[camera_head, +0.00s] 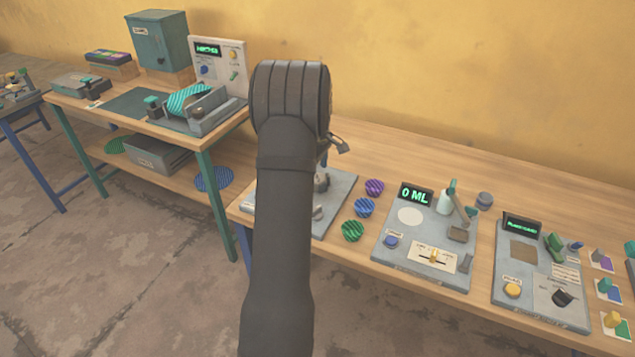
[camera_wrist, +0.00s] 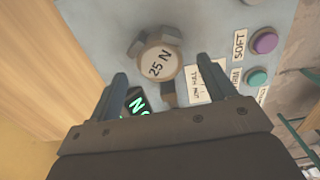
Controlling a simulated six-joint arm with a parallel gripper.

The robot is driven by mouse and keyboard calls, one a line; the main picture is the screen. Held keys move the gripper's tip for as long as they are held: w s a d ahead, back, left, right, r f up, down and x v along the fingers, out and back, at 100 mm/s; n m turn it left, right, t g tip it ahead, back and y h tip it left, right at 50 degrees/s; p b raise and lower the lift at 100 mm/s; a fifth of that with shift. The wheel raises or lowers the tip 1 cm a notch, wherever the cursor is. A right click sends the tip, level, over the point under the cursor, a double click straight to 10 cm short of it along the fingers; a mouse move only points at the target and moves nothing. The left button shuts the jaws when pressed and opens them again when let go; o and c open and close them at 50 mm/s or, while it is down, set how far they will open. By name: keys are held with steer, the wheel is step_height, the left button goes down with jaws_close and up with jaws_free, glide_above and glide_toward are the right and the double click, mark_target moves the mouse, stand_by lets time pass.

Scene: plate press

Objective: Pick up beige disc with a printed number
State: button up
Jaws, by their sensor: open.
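The beige disc (camera_wrist: 158,61), printed "25 N", shows in the wrist view on a grey panel (camera_wrist: 100,35). Dark grey metal lugs stand around its rim. My gripper (camera_wrist: 160,76) is open, with one finger to the left and one to the right of the disc in the picture. The disc lies a little beyond the fingertips, and nothing is held between them. I cannot tell how high the fingers are above it. In the head view my dark arm covers the disc and most of this panel (camera_head: 338,197).
A purple button (camera_wrist: 265,42) marked SOFT, a teal button (camera_wrist: 257,77) and a white label lie right of the disc. A green-lit display (camera_wrist: 137,103) is partly hidden by my gripper. Striped discs (camera_head: 364,207) and a 0 ML device (camera_head: 408,258) stand further right.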

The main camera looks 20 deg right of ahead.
step_height(320, 180, down, 3)
steer(key=shift+f, duration=0.2)
steer(key=c, duration=1.3)
steer(key=shift+r, duration=0.15)
